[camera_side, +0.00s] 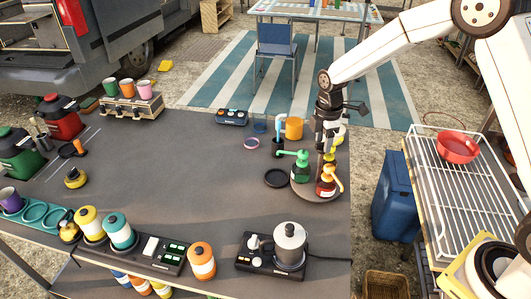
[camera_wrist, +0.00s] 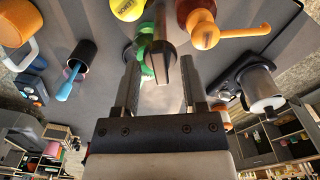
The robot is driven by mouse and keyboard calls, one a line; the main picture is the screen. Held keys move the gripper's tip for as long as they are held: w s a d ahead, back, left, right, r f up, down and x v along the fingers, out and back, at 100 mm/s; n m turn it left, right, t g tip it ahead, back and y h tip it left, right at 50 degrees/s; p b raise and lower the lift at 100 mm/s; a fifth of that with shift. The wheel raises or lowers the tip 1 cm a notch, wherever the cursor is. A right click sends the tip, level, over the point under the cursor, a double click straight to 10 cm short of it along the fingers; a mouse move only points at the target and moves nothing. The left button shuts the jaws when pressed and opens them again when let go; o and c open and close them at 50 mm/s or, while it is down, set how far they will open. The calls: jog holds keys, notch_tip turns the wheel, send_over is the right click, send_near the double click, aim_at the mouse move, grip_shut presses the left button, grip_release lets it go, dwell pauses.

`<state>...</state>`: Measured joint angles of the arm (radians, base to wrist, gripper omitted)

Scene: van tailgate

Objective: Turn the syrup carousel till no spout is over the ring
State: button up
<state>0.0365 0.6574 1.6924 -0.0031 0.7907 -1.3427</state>
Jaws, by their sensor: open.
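The carousel (camera_side: 318,197) is a round brown tray at the table's right edge, carrying pump bottles. The green bottle (camera_side: 300,173) has a green spout pointing left, which appears to be above the dark ring (camera_side: 276,178) lying on the table. The red bottle (camera_side: 325,187) has an orange spout pointing away from that ring. My gripper (camera_side: 329,150) is open and points down over the carousel. In the wrist view my gripper (camera_wrist: 162,85) has a dark post (camera_wrist: 165,50) between its fingers; contact cannot be told.
An orange mug (camera_side: 294,128), a dark cup (camera_side: 278,147) and a purple ring (camera_side: 251,143) stand behind the carousel. A hotplate with a pot (camera_side: 290,245) is in front. The table's middle is clear. A wire rack (camera_side: 465,195) is to the right.

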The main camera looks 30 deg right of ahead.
grip_shut()
dwell(1.5)
